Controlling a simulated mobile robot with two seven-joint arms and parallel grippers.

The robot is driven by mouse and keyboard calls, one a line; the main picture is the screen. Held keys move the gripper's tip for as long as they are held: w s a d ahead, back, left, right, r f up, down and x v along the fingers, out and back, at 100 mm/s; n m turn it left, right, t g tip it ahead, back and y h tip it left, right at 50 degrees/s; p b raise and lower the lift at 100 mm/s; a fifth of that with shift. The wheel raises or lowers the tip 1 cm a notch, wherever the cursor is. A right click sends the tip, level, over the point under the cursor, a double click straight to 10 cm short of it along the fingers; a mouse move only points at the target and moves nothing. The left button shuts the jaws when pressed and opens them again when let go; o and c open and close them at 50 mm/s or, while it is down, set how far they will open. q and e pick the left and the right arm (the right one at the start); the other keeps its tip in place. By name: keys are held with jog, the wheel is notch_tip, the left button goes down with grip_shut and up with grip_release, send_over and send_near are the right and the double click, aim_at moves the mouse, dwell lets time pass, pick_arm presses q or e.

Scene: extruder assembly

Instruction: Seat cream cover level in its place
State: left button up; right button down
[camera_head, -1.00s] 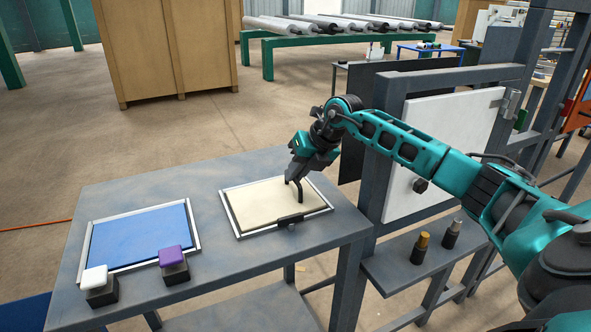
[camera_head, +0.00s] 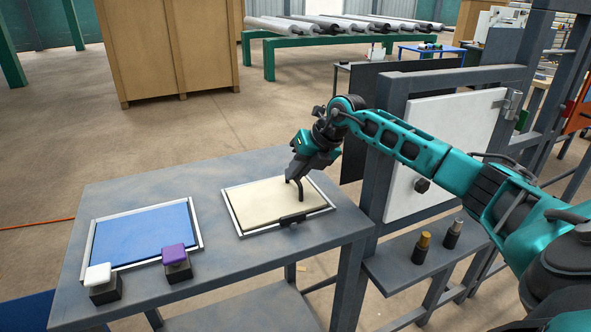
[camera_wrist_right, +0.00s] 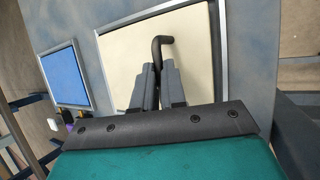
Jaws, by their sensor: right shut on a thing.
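The cream cover (camera_head: 268,203) lies in a silver frame (camera_head: 228,214) on the grey table and looks about level with its rim. It also shows in the right wrist view (camera_wrist_right: 200,40). A black bent handle (camera_head: 300,188) stands on the cover. My right gripper (camera_head: 296,179) is above the cover and shut on this handle, seen between the fingers in the wrist view (camera_wrist_right: 158,72). Whether the cover's edges are fully seated on all sides is too small to tell. My left gripper is not in view.
A blue panel (camera_head: 143,234) in a silver frame lies at the table's left. White (camera_head: 98,275) and purple (camera_head: 175,255) knobs on black blocks stand in front of it. A dark latch (camera_head: 292,220) sits at the cream frame's front edge. A white door (camera_head: 440,150) is at the right.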

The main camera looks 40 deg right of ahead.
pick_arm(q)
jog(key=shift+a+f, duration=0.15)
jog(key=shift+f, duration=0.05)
pick_arm(e)
jog(key=shift+d+f, duration=0.1)
jog(key=shift+d, duration=0.2)
